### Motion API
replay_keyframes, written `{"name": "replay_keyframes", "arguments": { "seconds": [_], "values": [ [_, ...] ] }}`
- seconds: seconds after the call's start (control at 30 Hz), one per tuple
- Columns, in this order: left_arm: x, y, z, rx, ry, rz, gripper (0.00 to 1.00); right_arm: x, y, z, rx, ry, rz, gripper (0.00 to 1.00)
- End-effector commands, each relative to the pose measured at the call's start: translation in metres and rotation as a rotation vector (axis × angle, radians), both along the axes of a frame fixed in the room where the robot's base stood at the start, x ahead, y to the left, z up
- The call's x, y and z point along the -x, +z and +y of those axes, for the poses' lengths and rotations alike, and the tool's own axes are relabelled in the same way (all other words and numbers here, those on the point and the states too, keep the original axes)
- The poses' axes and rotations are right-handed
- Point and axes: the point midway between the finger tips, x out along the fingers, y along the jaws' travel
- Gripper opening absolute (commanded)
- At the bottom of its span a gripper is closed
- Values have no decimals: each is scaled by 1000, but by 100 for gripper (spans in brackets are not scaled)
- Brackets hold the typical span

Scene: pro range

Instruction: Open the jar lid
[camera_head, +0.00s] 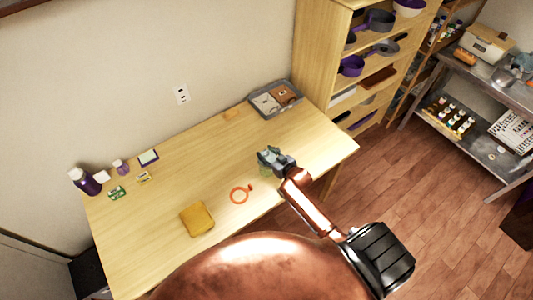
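My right gripper (268,157) is over the right part of the wooden table, at the end of a copper-coloured arm. A small greenish, see-through thing (265,171) shows just below its fingers and may be the jar. My gripper hides much of it, so its lid cannot be made out. I cannot tell whether the fingers touch it or are closed on it. My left gripper is not in view.
On the table (170,185) are an orange ring-shaped thing (233,197), a yellow cloth or sponge (197,219), a grey tray (262,116) at the back and a dark purple bottle (86,183) with small items at the left. A shelf (320,45) stands behind right.

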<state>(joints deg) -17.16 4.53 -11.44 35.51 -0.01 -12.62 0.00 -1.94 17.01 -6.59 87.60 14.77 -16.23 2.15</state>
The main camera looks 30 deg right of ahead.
Motion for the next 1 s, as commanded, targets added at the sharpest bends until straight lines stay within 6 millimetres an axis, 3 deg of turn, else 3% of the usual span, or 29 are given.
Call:
{"name": "replay_keyframes", "arguments": {
  "seconds": [0.57, 1.0],
  "values": [
    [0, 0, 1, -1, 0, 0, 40, 0, 0, 0, 0, 0, 1, 1],
    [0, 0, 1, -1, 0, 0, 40, 0, 0, 0, 1, 0, 2, 0]
  ]
}}
